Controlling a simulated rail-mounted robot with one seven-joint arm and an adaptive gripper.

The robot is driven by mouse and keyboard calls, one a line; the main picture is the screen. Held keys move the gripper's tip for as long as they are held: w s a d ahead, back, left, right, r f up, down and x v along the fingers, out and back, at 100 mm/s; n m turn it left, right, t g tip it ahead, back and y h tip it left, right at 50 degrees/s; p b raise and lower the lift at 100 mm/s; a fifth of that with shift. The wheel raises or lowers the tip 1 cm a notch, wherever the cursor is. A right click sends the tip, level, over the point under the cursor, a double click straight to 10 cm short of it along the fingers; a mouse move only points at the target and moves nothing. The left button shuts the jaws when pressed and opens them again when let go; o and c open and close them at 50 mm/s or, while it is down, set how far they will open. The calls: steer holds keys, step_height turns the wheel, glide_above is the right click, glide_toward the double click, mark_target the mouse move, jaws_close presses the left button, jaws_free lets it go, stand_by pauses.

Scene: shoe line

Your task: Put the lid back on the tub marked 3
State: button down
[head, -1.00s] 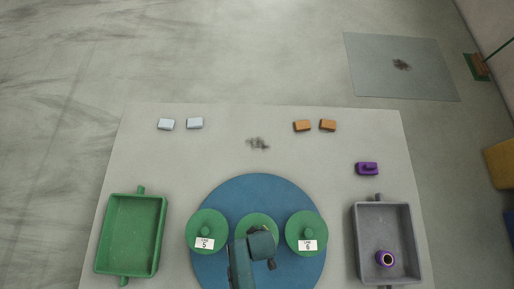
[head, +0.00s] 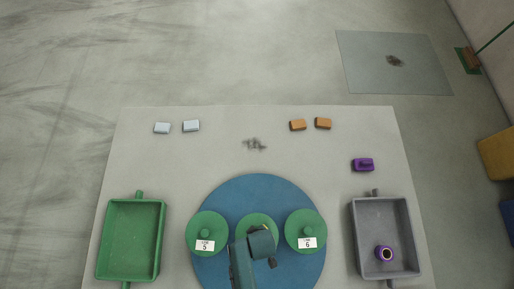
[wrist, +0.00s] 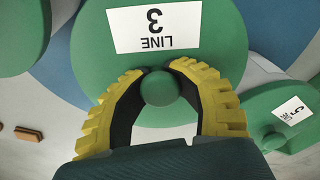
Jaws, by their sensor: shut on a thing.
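The green lid marked LINE 3 (wrist: 210,60) fills the middle of the wrist view, its label upside down. My gripper (wrist: 165,74) has its yellow-ridged fingers closed around the lid's round green knob (wrist: 160,88). In the head view the same green lid (head: 252,220) lies at the middle of the blue round table (head: 258,183), partly hidden by my gripper (head: 262,246). The tub under it is hidden, and I cannot tell whether the lid sits fully on it.
Green lidded tubs marked 5 (head: 207,228) and 6 (head: 303,224) stand close on either side. A green tray (head: 108,240) is at left. A grey tray (head: 357,235) at right holds a purple-rimmed cup (head: 383,253). A purple block (head: 363,164) lies behind it.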

steer(key=shift+f, duration=0.1)
steer(key=shift+c, duration=1.4)
jaws_free()
steer(key=shift+s, duration=0.15)
step_height(320, 180, up, 7)
steer(key=p, duration=0.7)
steer(key=shift+p, duration=0.4)
